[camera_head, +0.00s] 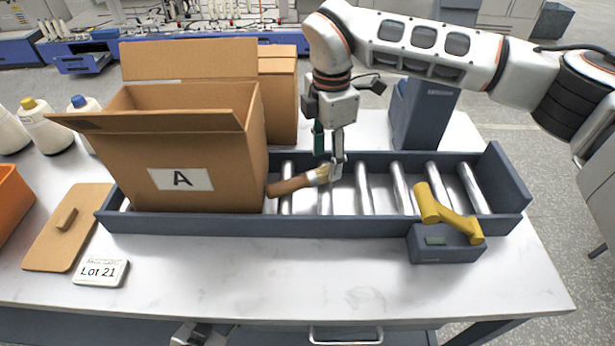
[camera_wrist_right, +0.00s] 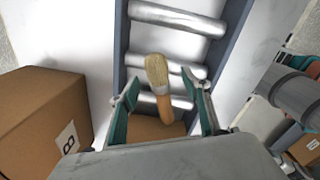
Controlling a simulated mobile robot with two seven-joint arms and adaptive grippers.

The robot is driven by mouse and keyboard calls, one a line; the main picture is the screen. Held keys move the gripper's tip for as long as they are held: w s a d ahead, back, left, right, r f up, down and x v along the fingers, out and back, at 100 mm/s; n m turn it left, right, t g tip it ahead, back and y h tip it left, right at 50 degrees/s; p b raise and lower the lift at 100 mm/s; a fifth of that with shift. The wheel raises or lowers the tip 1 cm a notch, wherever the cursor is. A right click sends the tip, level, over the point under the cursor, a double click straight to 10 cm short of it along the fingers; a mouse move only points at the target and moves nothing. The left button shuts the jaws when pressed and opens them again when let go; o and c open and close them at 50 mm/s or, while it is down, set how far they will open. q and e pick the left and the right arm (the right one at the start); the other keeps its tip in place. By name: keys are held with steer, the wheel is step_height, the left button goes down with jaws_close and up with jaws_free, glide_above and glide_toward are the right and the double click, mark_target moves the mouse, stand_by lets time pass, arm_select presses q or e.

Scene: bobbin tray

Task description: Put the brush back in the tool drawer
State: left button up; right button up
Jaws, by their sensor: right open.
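The brush (camera_head: 297,182), with a brown wooden handle and pale bristles, lies at a slant over the conveyor rollers, its handle end beside box A. My right gripper (camera_head: 332,164) is open and points down at the bristle end. In the right wrist view the brush (camera_wrist_right: 157,75) shows between the spread fingers, bristles away from the palm; I cannot tell whether a finger touches it. A drawer handle (camera_head: 345,338) shows under the table's front edge; most of the drawer front is cut off. A grey metal part, probably my left gripper (camera_head: 190,335), peeks in at the bottom edge.
An open cardboard box labelled A (camera_head: 150,189) stands on the conveyor's left part; another box (camera_head: 280,95) is behind it. A brown lid (camera_head: 50,245) and Lot 21 plate (camera_head: 85,277) lie left.

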mark_target(325, 168)
steer(key=shift+w+a+f, duration=0.1)
steer(key=shift+w+f, duration=0.1)
steer(key=shift+f, duration=1.8)
steer(key=c, duration=1.2)
